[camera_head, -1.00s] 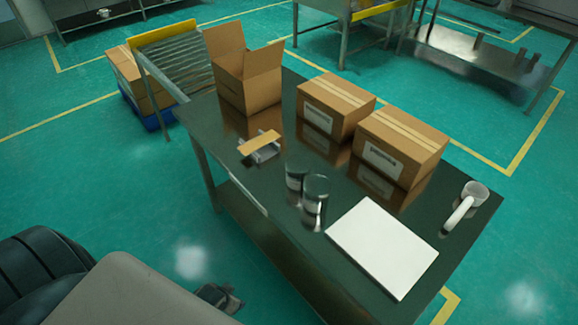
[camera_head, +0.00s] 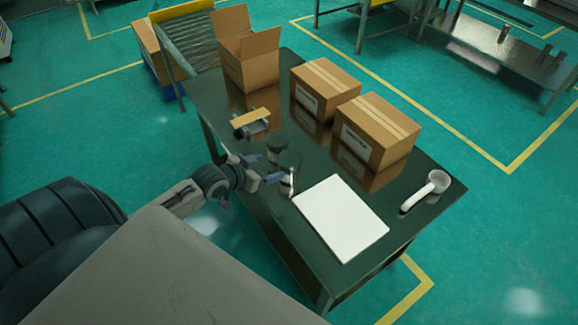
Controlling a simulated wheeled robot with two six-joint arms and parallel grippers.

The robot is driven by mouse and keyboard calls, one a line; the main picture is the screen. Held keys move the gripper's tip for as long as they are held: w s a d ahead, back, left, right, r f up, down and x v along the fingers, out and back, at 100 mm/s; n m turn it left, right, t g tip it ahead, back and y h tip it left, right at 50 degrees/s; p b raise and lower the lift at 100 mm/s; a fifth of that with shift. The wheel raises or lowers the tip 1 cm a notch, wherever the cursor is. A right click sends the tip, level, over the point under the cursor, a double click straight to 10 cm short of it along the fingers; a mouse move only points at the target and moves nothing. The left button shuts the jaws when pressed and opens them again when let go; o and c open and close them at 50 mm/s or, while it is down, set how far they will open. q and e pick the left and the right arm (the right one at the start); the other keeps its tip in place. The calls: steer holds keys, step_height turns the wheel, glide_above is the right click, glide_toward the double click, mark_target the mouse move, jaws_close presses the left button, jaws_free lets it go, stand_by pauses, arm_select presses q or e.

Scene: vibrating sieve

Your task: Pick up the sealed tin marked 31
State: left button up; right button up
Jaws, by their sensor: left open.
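Two dark cylindrical tins stand close together on the dark table (camera_head: 240,185): a farther tin (camera_head: 277,143) and a nearer tin (camera_head: 290,160). No number can be read on either, so I cannot tell which is marked 31. My left gripper (camera_head: 272,168) is open at the table's near side, its blue-grey fingertips pointing right towards the tins. One fingertip overlaps the nearer tin in the picture; I cannot tell whether they touch. The gripper partly hides the lower part of the tins. My right gripper is not in view.
A white flat board (camera_head: 340,217) lies right of the tins, with a white handled object (camera_head: 427,190) beyond it. Two closed cartons (camera_head: 325,88) (camera_head: 375,130) and an open carton (camera_head: 248,58) stand behind. A small holder with a tan top (camera_head: 251,119) sits left of the tins.

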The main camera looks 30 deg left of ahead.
mark_target(288, 159)
arm_select(q)
steer(key=x, duration=0.5)
steer(key=shift+w+r, duration=0.1)
steer(key=shift+w, duration=0.2)
steer(key=x, duration=0.1)
steer(key=p+x, duration=0.1)
steer(key=x, duration=0.1)
steer(key=p+x, duration=0.1)
steer(key=shift+w+d+r, duration=0.1)
steer(key=shift+w+d, duration=0.15)
steer(key=shift+w, duration=0.15)
steer(key=shift+w+f, duration=0.25)
steer(key=shift+w, duration=0.05)
steer(key=shift+s, duration=0.1)
steer(key=shift+c, duration=0.2)
steer(key=c, duration=0.7)
